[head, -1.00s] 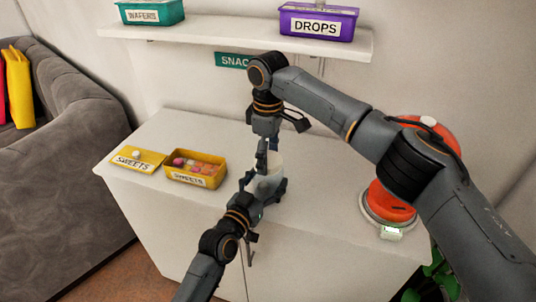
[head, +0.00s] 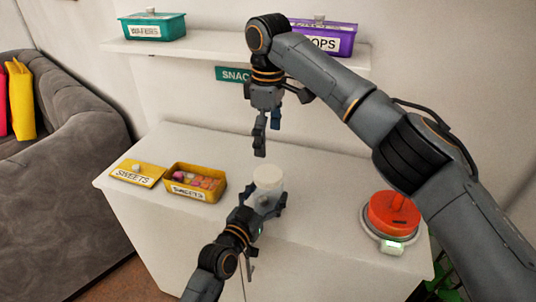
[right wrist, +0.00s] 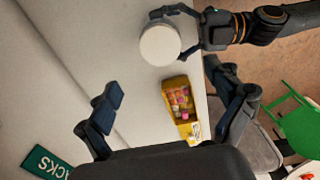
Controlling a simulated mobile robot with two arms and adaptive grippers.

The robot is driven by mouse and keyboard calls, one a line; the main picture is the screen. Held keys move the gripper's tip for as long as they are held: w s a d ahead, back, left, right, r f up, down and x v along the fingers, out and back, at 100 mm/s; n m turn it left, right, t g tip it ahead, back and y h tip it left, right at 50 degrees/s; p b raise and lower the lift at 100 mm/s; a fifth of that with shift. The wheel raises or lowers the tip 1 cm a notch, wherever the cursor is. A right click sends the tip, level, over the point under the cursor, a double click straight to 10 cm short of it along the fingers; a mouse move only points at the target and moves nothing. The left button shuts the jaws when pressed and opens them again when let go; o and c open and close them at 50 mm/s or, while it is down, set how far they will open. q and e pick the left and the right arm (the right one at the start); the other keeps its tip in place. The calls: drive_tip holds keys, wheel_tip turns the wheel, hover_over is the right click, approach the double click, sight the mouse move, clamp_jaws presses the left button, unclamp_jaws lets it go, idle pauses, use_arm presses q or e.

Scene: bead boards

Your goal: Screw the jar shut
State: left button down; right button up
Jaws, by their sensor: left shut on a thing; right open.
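The jar (head: 264,197) stands upright on the white cabinet top, a pale, see-through body with a white round lid (head: 268,177) on its top. I cannot tell how tightly the lid sits. My left gripper (head: 262,207) is shut around the jar's body from the front and hides part of it. My right gripper (head: 267,146) is open and empty, pointing down above and behind the jar, clear of the lid. In the right wrist view the lid (right wrist: 160,45) shows round from above, with the left gripper's fingers at the jar's side.
A yellow sweets box (head: 196,183) with sweets in it and its lid (head: 138,173) lie left of the jar. A red device on a scale-like base (head: 389,243) stands right. A shelf (head: 220,49) with teal and purple boxes hangs above. The top between jar and red device is clear.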

wheel_tip(320, 180, up, 2)
drive_tip(key=shift+r, duration=0.1)
use_arm(q)
unclamp_jaws()
idle(0.4)
drive_tip(key=v, duration=1.2)
drive_tip(key=shift+f, duration=0.1)
